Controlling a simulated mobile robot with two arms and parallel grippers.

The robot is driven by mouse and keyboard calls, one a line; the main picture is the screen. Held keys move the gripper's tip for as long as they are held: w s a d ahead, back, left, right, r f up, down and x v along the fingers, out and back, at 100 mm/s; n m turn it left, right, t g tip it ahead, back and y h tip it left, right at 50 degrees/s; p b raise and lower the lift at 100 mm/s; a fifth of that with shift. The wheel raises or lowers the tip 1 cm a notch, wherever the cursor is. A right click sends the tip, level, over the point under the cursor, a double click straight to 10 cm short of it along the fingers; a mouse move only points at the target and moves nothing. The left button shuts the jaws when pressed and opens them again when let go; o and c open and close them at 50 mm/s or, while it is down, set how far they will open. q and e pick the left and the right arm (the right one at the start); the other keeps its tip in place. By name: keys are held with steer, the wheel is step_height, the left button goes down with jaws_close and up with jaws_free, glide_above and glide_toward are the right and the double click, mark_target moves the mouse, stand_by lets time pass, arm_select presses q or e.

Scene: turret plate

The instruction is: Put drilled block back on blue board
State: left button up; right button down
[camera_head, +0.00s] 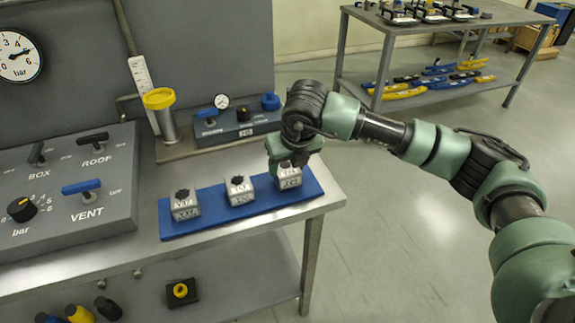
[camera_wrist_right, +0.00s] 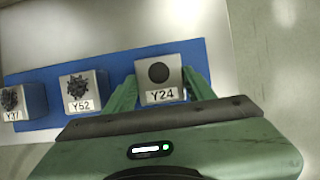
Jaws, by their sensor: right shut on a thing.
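The drilled block (camera_head: 290,178) is a small grey cube with a dark round hole in its top. In the right wrist view the block (camera_wrist_right: 158,76) carries the label Y24. My right gripper (camera_head: 287,163) is shut on it, with green fingers on both sides (camera_wrist_right: 162,92). The block is at the right end of the blue board (camera_head: 215,199); I cannot tell whether it touches the board or hangs just above. The board also shows in the wrist view (camera_wrist_right: 120,68). My left gripper is not in view.
Two similar blocks with dark spiky tops stand on the board, one in the middle (camera_head: 239,190) and one at left (camera_head: 185,205). Behind are a grey box with gauge (camera_head: 236,126) and a yellow-topped cylinder (camera_head: 163,113). A valve panel (camera_head: 65,190) stands left.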

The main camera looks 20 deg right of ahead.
steer(key=shift+f, duration=0.45)
steer(key=c, duration=0.5)
jaws_free()
steer(key=shift+f, duration=0.1)
steer(key=shift+s+r, duration=0.1)
steer(key=shift+r, duration=0.3)
steer(key=b+v, duration=0.2)
steer(key=v, duration=0.9)
steer(key=shift+r, duration=0.2)
